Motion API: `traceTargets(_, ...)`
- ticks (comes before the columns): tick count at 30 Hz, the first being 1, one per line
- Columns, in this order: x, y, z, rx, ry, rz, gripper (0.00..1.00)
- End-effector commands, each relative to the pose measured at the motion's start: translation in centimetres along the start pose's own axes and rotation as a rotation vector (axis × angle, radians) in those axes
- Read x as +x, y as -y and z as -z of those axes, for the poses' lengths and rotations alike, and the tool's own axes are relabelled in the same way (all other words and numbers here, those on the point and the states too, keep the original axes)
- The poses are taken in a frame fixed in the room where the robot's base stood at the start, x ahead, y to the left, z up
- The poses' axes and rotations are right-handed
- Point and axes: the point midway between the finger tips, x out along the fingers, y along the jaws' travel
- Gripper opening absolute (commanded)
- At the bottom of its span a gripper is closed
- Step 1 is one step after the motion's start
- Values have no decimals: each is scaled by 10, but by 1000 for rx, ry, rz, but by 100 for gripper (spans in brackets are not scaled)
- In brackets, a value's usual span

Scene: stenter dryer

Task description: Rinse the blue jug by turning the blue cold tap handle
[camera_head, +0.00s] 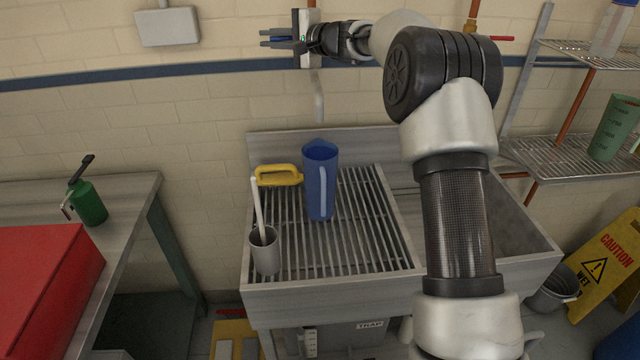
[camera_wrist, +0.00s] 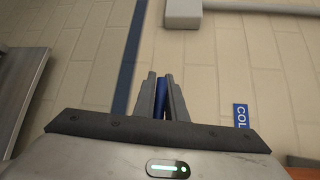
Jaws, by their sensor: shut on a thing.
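The blue jug (camera_head: 320,182) stands upright on the slatted drainboard of the sink. My gripper (camera_head: 270,39) is up at the wall, above and left of the jug, with its fingers pointing left. In the wrist view my gripper (camera_wrist: 162,88) is shut on a narrow blue bar, which looks like the blue cold tap handle (camera_wrist: 162,100). The fingers hide most of the handle.
A yellow brush (camera_head: 279,175) and a grey cup (camera_head: 265,252) holding a white-handled tool share the drainboard (camera_head: 375,235). The sink basin (camera_head: 520,225) is to the right, partly behind my arm. A red handle (camera_head: 502,38) is on the wall at right. A blue label (camera_wrist: 241,115) reads "COL".

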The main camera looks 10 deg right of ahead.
Motion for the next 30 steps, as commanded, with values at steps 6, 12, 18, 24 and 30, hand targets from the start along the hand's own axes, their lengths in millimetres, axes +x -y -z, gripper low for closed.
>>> traceTargets(6, -3, 6, 2, 93, 26, 96, 0)
traceTargets(12, -7, 23, 0, 200, 56, 203, 0)
traceTargets(18, -8, 34, -1, 250, 69, 248, 0)
traceTargets(24, -8, 35, -1, 251, 69, 248, 0)
traceTargets(30, -12, 36, 2, 303, 82, 305, 0)
